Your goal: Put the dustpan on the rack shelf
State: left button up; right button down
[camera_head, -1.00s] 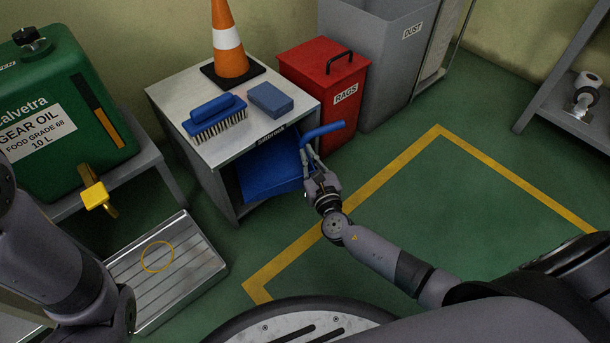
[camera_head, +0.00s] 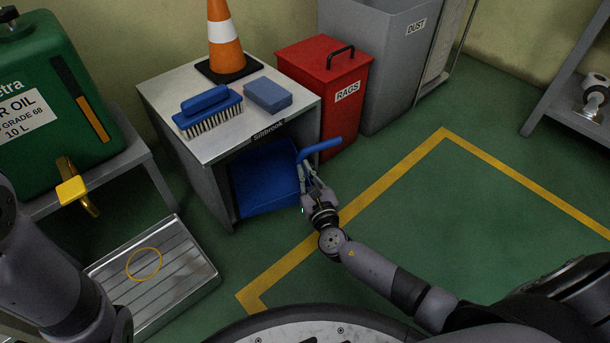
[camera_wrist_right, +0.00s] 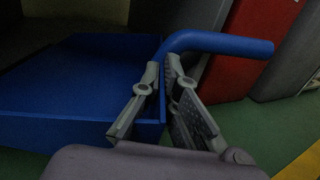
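The blue dustpan (camera_head: 264,184) is largely inside the open front of the small metal rack (camera_head: 217,188), below its top. Its handle (camera_head: 322,147) sticks out past the rack's right front corner. I cannot tell whether the pan rests on the shelf, whose surface is mostly hidden. My right gripper (camera_head: 314,186) is at the rack's right front edge. In the right wrist view its fingers (camera_wrist_right: 160,72) close around the base of the dustpan's handle (camera_wrist_right: 225,45), beside the pan wall. Of my left arm only links show at the lower left; its gripper is out of view.
A blue brush (camera_head: 209,108), a blue block (camera_head: 267,96) and a traffic cone (camera_head: 225,45) stand on the rack's top. A red rags bin (camera_head: 318,112) stands close to its right. A green oil container (camera_head: 60,95) and a metal tray (camera_head: 190,283) are to the left.

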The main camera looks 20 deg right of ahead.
jog(key=c, duration=1.8)
grip_release()
jog(key=shift+s+r, duration=0.1)
jog(key=shift+s, duration=0.2)
jog(key=s+p, duration=0.4)
jog(key=s, duration=0.7)
jog(key=shift+s+a+p, duration=0.2)
jog(key=shift+a+p, duration=0.15)
jog(key=shift+p, duration=0.05)
